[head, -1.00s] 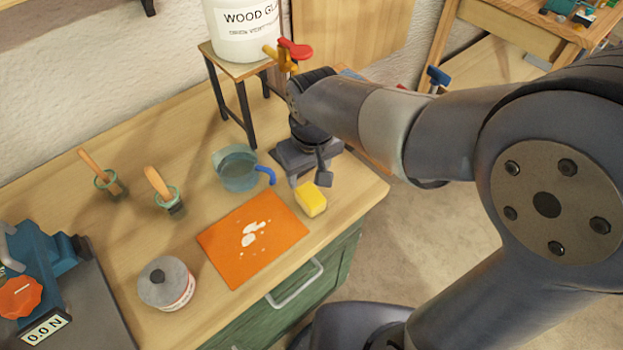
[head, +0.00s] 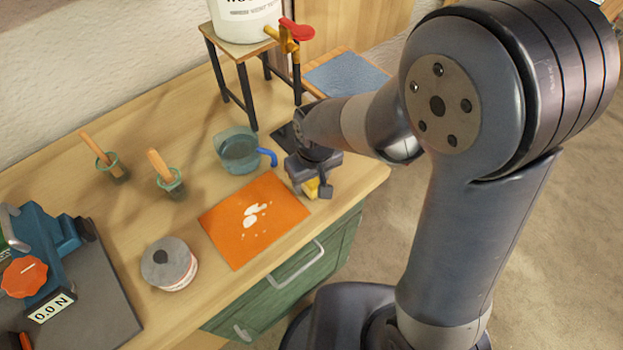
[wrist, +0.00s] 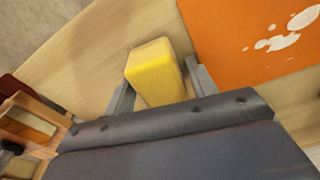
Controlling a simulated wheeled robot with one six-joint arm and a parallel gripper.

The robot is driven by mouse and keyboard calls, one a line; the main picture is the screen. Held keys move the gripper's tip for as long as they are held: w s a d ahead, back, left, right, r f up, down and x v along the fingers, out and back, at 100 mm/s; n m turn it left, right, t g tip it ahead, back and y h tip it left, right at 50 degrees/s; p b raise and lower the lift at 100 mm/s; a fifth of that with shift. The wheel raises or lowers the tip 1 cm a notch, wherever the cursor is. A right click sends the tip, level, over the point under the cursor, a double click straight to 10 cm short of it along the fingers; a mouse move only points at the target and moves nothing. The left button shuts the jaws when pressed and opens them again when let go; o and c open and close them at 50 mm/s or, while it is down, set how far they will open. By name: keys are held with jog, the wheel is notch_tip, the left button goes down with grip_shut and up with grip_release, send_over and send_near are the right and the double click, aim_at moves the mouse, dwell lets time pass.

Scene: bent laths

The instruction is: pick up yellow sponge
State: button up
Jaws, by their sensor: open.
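The yellow sponge (head: 312,187) lies on the wooden bench top, right of the orange mat, and my gripper partly hides it in the head view. In the wrist view the yellow sponge (wrist: 155,70) sits between the two fingers of my gripper (wrist: 156,84). The fingers are open, one on each side of it. The right finger is very close to the sponge; I cannot tell whether it touches. In the head view my gripper (head: 318,188) is right over the sponge.
The orange mat (head: 235,240) with white splashes lies just left of the sponge. A clear jug (head: 238,150) with a blue handle stands behind it. A grey-lidded tin (head: 168,264) and two glue pots with brushes (head: 172,182) stand further left. The bench's front edge is close.

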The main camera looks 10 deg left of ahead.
jog(key=shift+c, duration=0.4)
jog(key=c, duration=0.7)
notch_tip(320, 180, up, 10)
jog(key=shift+r, duration=0.1)
jog(key=shift+c, duration=0.2)
jog(key=o, duration=0.5)
jog(key=c, duration=0.4)
jog(key=shift+o, duration=0.2)
